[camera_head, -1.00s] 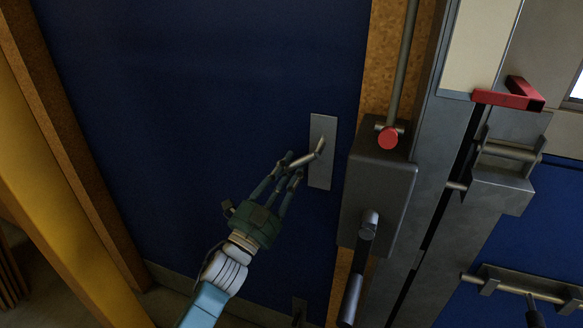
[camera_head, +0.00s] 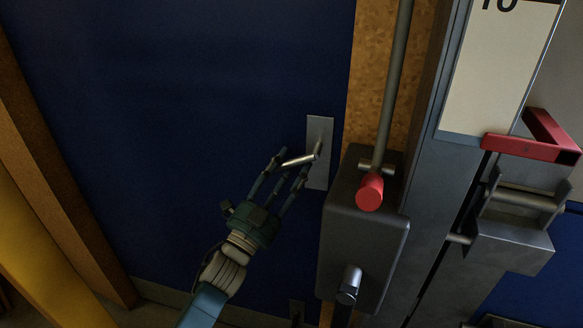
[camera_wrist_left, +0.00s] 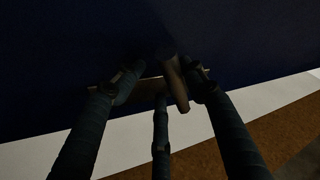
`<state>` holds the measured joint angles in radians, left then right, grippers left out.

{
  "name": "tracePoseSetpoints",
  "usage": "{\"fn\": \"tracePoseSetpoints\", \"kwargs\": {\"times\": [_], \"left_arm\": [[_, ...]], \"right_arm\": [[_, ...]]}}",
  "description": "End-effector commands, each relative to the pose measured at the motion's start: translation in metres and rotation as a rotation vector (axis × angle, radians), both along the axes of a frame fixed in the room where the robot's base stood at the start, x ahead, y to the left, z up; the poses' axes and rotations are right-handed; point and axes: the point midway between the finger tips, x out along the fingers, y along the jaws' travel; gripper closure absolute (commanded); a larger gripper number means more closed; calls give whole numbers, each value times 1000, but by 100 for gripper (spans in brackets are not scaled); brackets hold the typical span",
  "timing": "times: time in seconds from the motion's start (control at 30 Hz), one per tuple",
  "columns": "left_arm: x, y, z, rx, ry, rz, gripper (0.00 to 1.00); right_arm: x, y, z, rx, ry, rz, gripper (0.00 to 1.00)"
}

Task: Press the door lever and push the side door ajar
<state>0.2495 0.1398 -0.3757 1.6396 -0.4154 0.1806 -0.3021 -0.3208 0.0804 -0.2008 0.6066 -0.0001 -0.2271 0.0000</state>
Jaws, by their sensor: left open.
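The side door is a dark blue panel (camera_head: 190,90) filling the left half of the head view; I see no clear gap at its edge. A pale metal plate (camera_head: 318,180) on it carries the door lever (camera_head: 299,160), which points left and slightly down. My left gripper (camera_head: 288,165) is open and empty, with its fingers reaching up to the lever from below left. In the left wrist view the lever (camera_wrist_left: 176,88) lies between the spread fingers. I cannot tell whether any finger touches it. My right gripper is not in view.
Right of the door stands a grey box (camera_head: 352,225) with a red-ended rod (camera_head: 369,192) and a metal knob. Further right are a grey post, a red bracket (camera_head: 530,147) and a pale sign panel (camera_head: 495,70). A brown and yellow frame borders the left.

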Motion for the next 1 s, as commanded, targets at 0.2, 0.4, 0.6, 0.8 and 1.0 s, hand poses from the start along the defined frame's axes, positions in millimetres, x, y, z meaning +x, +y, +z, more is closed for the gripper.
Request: {"fn": "tracePoseSetpoints", "kwargs": {"times": [0.2, 0.4, 0.6, 0.8, 1.0], "left_arm": [[0, -1, -3, 2, 5, 1, 58], [-10, 5, -8, 2, 7, 1, 58], [-35, 19, -21, 3, 8, 1, 58], [-56, 31, -30, 2, 6, 1, 58], [-64, 36, -33, 1, 5, 1, 58]], "right_arm": [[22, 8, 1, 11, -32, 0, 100], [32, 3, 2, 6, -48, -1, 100], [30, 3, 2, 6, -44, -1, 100], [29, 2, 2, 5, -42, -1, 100], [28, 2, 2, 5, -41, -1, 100]]}}
